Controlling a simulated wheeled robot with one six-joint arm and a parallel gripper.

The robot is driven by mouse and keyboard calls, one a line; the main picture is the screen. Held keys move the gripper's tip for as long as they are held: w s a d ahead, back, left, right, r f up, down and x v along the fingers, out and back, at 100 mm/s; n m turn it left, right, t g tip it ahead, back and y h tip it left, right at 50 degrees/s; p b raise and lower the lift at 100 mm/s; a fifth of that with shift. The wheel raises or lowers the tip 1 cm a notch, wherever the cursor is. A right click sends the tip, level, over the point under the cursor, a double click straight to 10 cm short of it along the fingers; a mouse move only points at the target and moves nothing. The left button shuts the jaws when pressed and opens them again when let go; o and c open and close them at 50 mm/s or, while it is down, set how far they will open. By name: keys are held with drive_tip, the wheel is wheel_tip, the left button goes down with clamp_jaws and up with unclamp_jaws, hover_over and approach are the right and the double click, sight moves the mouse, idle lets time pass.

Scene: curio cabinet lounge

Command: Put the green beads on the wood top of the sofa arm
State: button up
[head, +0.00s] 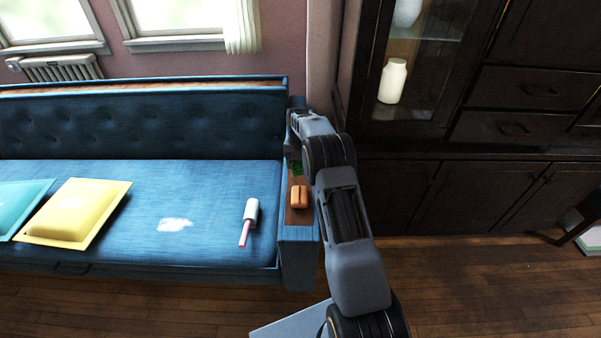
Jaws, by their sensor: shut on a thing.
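The green beads (296,167) show as a small dark green patch at the right end of the blue sofa, in front of the back part of the sofa arm's wood top (295,216). My gripper (294,150) is just above them, shut on the beads. Its fingertips are small and partly hidden by my own wrist. I cannot tell whether the beads touch the wood or hang slightly above it.
An orange object (299,197) sits on the wood top in front of the beads. A white and pink lint roller (250,219), a white patch (175,225), a yellow packet (75,213) and a teal packet (22,205) lie on the seat. A dark cabinet (440,190) stands at right.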

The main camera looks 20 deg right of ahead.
sight(300, 165)
drive_tip(key=shift+w+d+f, duration=0.3)
drive_tip(key=shift+w+f, duration=0.1)
drive_tip(key=shift+f, duration=0.2)
drive_tip(key=shift+w+d+f, duration=0.25)
drive_tip(key=shift+w+f, duration=0.15)
drive_tip(key=shift+f, duration=0.15)
drive_tip(key=shift+w+d+f, duration=0.3)
drive_tip(key=shift+w+f, duration=0.1)
drive_tip(key=shift+f, duration=0.2)
drive_tip(key=shift+f+b, duration=0.4)
drive_tip(key=shift+f, duration=1.15)
drive_tip(key=shift+f, duration=0.2)
drive_tip(key=o, duration=1)
